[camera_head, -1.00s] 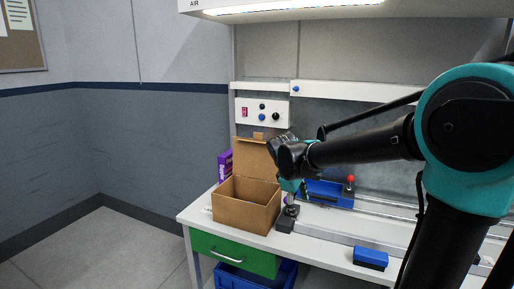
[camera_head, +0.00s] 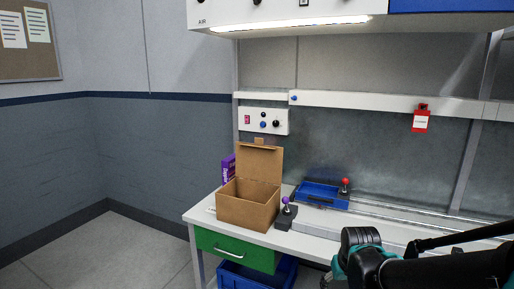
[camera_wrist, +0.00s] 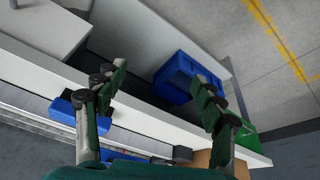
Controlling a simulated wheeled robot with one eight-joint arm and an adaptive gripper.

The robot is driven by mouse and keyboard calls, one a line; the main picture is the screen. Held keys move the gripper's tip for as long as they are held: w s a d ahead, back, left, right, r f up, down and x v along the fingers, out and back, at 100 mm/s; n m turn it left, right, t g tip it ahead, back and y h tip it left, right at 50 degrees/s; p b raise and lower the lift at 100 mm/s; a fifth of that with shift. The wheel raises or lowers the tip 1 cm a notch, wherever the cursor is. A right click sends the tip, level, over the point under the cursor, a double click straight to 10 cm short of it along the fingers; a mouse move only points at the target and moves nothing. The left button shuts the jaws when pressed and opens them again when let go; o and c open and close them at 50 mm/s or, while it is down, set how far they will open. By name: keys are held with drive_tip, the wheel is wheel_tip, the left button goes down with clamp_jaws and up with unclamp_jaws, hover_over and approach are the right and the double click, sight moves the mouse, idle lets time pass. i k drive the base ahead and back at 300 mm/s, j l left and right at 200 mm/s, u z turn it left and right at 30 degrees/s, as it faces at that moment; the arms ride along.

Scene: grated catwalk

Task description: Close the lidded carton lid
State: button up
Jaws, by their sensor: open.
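The brown carton (camera_head: 247,207) stands on the left part of the white workbench in the head view. Its lid (camera_head: 259,162) is raised at the back edge, standing nearly upright, so the carton is open. A small brown corner of what looks like the carton (camera_wrist: 203,158) shows at the bottom of the wrist view. My gripper (camera_wrist: 160,95) is open and empty in the wrist view, its two green fingers spread apart above the bench edge. In the head view my arm is at the lower right, well apart from the carton; the fingertips are not clear there.
A purple box (camera_head: 228,168) stands behind the carton's left side. A purple-knobbed joystick (camera_head: 286,214) stands close to its right, with a blue tray (camera_head: 321,196) beyond. A green drawer (camera_head: 236,250) and blue bin (camera_head: 257,276) are below the bench. A shelf hangs above.

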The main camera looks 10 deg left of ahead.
sight(258, 162)
drive_tip(key=i+j, duration=0.15)
drive_tip(key=j, duration=0.25)
drive_tip(key=i+j, duration=0.15)
drive_tip(key=j, duration=0.25)
drive_tip(key=i+j+z, duration=0.1)
drive_tip(key=j, duration=0.25)
drive_tip(key=i+j, duration=0.25)
drive_tip(key=j, duration=0.15)
drive_tip(key=k+l, duration=0.15)
drive_tip(key=l, duration=0.25)
drive_tip(key=k+l, duration=0.2)
drive_tip(key=l, duration=0.2)
